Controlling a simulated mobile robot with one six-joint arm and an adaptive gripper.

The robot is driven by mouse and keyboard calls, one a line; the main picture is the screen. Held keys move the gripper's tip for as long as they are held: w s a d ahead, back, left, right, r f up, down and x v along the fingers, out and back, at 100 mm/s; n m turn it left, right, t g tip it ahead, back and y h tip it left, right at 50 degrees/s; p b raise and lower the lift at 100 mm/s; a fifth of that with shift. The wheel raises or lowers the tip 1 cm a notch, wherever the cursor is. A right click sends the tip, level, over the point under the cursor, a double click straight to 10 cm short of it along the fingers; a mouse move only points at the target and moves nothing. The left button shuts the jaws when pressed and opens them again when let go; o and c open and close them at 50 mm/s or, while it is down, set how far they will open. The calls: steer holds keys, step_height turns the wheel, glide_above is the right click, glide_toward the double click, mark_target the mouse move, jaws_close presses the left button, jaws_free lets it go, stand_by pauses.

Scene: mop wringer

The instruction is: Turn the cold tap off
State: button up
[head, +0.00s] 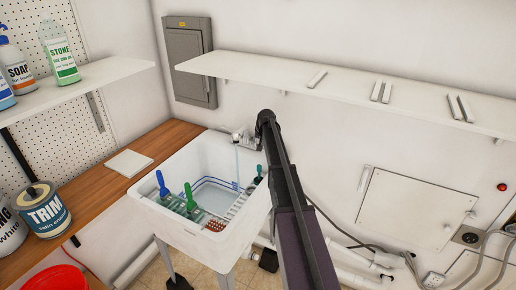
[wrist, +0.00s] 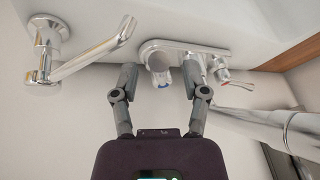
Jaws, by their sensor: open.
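The chrome tap (head: 243,139) is on the wall above the back of the white sink (head: 160,212). A thin bluish stream of water (head: 237,165) falls from it in the head view. In the wrist view, a chrome handle with a blue mark, the cold tap (wrist: 160,72), lies between my fingertips. A lever with a red mark (wrist: 236,87) is to its right, beyond my right finger. My gripper (wrist: 159,76) is open around the cold handle and holds nothing; contact is not clear. In the head view my arm partly hides the tap.
A chrome fixture with a bent arm (wrist: 75,62) is left of my gripper, and a thick chrome pipe (wrist: 265,123) is right. A white shelf (head: 350,88) runs along the wall above. Brushes (head: 188,196) lie in the sink. A wooden counter (head: 105,187) is left.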

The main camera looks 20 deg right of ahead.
steer(key=shift+w+f+b, duration=0.2)
steer(key=shift+f+b, duration=0.1)
steer(key=shift+f, duration=0.15)
jaws_close()
